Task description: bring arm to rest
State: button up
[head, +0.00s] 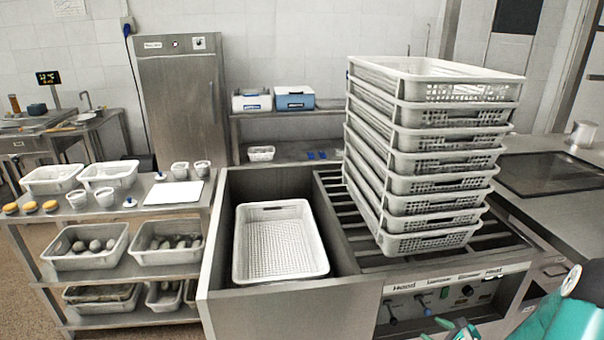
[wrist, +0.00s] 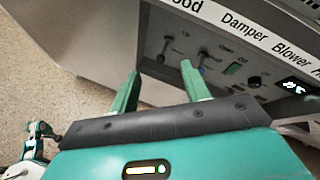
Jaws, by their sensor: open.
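My gripper (wrist: 163,90) shows in the wrist view with its two green fingers spread apart and nothing between them. It is in front of the metal unit's control panel (wrist: 225,55), which carries levers, a green switch and a knob. In the head view my green arm is at the lower right corner, and part of my gripper (head: 455,328) shows at the bottom edge, below the panel (head: 455,290). Whether the fingers touch the panel cannot be told; they appear apart from it.
A tall stack of white perforated baskets (head: 430,160) stands on the slatted rack (head: 335,200). One white basket (head: 280,243) sits in the metal basin (head: 222,255) to its left. A shelf cart (head: 130,215) with trays is at left. Speckled floor (wrist: 50,85) is open beside the unit.

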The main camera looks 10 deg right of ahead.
jog(key=s+a+r+n+g+y, duration=0.1)
jog(key=a+r+n+g+y, duration=0.15)
jog(key=a+r+n, duration=0.6)
jog(key=s+a+r+n+g+y, duration=0.15)
jog(key=a+r+n+g, duration=0.35)
jog(key=a+r, duration=0.65)
jog(key=s+a+r+n+h, duration=0.3)
jog(key=s+a+r+n, duration=0.1)
jog(key=s+n, duration=0.3)
jog(key=s+a+r+n+t+h, duration=0.1)
jog(key=s+a+r+n+h, duration=0.3)
jog(key=s+r+n, duration=0.3)
jog(key=s, duration=0.2)
jog(key=shift+s, duration=0.4)
